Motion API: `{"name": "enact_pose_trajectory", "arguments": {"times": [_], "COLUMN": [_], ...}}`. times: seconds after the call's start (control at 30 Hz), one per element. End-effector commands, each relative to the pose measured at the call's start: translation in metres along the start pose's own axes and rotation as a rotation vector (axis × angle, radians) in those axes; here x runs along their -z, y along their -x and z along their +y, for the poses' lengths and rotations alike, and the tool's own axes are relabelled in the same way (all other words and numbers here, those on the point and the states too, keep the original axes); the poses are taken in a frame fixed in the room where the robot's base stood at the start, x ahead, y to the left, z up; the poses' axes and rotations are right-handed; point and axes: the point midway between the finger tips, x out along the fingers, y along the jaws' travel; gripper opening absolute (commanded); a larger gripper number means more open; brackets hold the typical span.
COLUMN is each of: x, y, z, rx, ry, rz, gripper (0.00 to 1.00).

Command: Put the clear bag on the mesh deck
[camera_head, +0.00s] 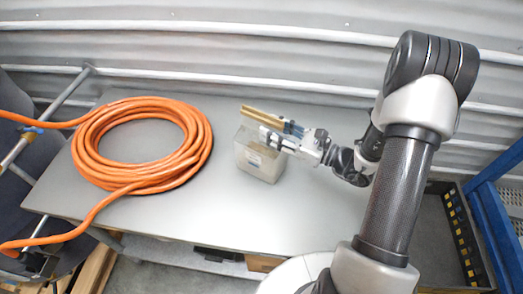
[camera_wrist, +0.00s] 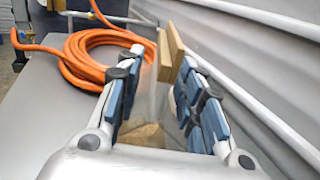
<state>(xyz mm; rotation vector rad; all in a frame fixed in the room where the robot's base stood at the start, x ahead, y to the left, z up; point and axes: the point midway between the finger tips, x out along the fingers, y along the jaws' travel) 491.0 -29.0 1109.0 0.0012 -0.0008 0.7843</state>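The clear bag (camera_head: 260,160) stands on the grey tabletop, right of the orange hose. It looks box-shaped and see-through, with a small label on its front. My gripper (camera_head: 277,134) is at the bag's top, reaching in from the right. In the wrist view my gripper (camera_wrist: 157,75) has its blue-padded fingers apart. Translucent material of the bag (camera_wrist: 150,105) shows between them, with something brown lower down. Wooden strips (camera_wrist: 171,50) show at the right fingertip; whether they belong to the bag is unclear.
A coiled orange hose (camera_head: 95,170) covers the table's left part. The grey table (camera_head: 230,215) is bare in front of the bag. A corrugated wall with pale rails (camera_head: 200,80) stands behind. A blue frame (camera_head: 500,215) and a dark, yellow-marked bin (camera_head: 462,240) stand at right.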

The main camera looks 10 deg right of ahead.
Motion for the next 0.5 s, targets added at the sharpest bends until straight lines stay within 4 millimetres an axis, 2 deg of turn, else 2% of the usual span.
{"name": "enact_pose_trajectory", "arguments": {"times": [0.1,0.2,0.5], "x": [0.002,0.002,0.001], "y": [-0.021,-0.033,-0.038], "z": [0.0,0.0,-0.001], "rx": [-0.006,-0.004,-0.001], "ry": [0.003,0.002,0.0], "rz": [-0.001,0.0,0.0], "gripper": [0.35,0.35,0.35]}}
